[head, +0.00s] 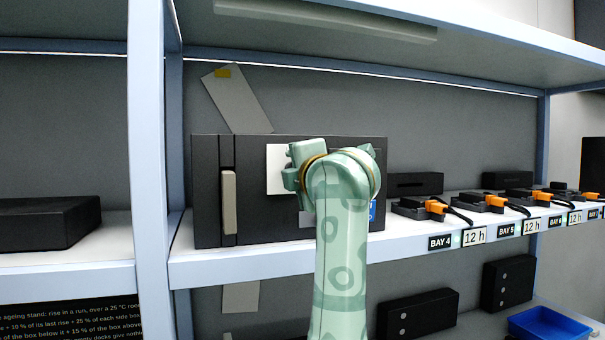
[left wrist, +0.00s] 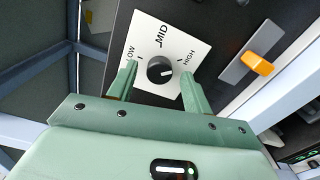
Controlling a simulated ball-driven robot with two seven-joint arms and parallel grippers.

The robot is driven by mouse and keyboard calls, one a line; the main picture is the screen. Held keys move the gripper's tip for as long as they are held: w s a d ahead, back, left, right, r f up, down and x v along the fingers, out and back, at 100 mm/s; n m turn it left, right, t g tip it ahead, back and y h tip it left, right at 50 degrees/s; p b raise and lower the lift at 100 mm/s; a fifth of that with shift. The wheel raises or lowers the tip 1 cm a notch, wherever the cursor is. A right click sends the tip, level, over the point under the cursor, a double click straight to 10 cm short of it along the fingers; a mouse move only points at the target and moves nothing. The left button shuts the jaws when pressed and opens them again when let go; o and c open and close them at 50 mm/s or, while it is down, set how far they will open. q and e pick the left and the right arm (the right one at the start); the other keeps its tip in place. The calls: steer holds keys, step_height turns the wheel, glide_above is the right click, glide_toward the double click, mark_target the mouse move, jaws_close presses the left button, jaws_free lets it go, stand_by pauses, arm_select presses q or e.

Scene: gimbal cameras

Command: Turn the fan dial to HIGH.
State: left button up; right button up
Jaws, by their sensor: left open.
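The fan dial (left wrist: 160,70) is a round dark knob on a white plate (left wrist: 145,28) marked LOW, MID and HIGH, seen in the left wrist view. A pale mark on the knob points to the right, toward the HIGH side of the plate. My left gripper (left wrist: 158,76) is open, with one finger on each side of the knob. I cannot tell whether the fingers touch it. In the head view the plate (head: 276,170) is on a black box (head: 270,228), and my left gripper (head: 325,165) and arm hide the dial. My right gripper is not in view.
An orange lever (left wrist: 257,63) on a grey strip (left wrist: 236,72) is right of the plate. A pale handle (head: 229,202) is on the box's left. A shelf post (head: 147,150) stands left. Several black docks with orange parts line the shelf at right, behind bay labels (head: 440,242).

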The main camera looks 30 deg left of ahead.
arm_select(q)
steer(key=b+v, duration=0.3)
steer(key=v, duration=1.3)
steer(key=shift+d, duration=0.1)
